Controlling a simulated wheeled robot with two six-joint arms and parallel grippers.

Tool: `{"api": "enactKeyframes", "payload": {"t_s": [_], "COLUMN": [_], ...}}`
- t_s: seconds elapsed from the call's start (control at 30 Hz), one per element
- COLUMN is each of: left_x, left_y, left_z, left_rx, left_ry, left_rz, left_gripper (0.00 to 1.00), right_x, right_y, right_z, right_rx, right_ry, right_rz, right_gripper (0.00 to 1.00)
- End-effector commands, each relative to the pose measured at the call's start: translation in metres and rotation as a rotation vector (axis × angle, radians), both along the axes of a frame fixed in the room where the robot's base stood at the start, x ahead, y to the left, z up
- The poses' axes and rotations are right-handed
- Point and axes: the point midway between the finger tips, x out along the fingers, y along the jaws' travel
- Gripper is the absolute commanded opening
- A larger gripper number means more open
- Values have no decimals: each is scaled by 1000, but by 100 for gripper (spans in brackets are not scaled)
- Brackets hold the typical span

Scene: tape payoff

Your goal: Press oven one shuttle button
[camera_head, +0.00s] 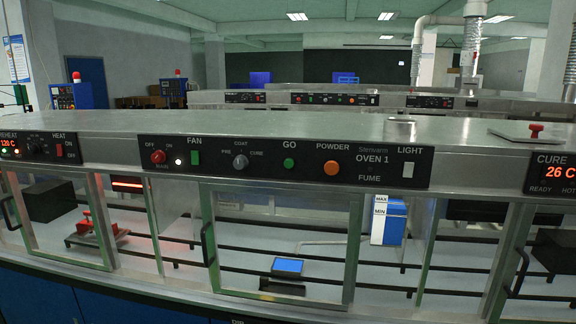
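The oven one control panel (285,163) runs along the front of the metal hood and reads "OVEN 1". It carries a red knob (158,157) with on and off marks, a green FAN button (195,158), a grey PRE/COAT/CURE selector (240,162), a round green GO button (289,163), a round orange POWDER button (331,167) and a white LIGHT switch (408,169). No control shows a readable "shuttle" label. Neither of my grippers can be made out in this view.
Below the panel are glazed doors with metal handles (208,243). Inside are a blue-topped block (288,265), a blue-and-white container (389,221) and a red fixture (84,222). A red knob (535,130) stands on the hood at right. A CURE display (555,173) reads 26 C.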

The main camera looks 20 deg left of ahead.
Motion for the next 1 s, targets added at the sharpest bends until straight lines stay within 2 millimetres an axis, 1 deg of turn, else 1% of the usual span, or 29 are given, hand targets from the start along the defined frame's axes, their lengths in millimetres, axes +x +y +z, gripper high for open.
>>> {"api": "enactKeyframes", "payload": {"t_s": [0.17, 0.2, 0.27, 0.3, 0.37, 0.4, 0.43, 0.47, 1.0], "left_x": [0, 0, 0, 0, 0, 0, 0, 0, 0], "left_y": [0, 0, 0, 0, 0, 0, 0, 0, 0], "left_z": [0, 0, 0, 0, 0, 0, 0, 0, 0], "left_rx": [0, 0, 0, 0, 0, 0, 0, 0, 0], "left_ry": [0, 0, 0, 0, 0, 0, 0, 0, 1], "left_rz": [0, 0, 0, 0, 0, 0, 0, 0, 0], "left_gripper": [49, 47, 35, 27, 15, 7, 1, 0, 0], "right_x": [0, 0, 0, 0, 0, 0, 0, 0, 0], "right_y": [-1, -1, -1, -1, -1, -1, -1, -1, 4], "right_z": [0, 0, 0, 0, 0, 0, 0, 0, 0], "right_rx": [-1, -1, -1, -1, -1, -1, -1, -1, 4], "right_ry": [0, 0, 0, 0, 0, 0, 0, 0, 0], "right_rz": [0, 0, 0, 0, 0, 0, 0, 0, -2], "right_gripper": [36, 36, 36, 36, 36, 36, 36, 36, 36]}}
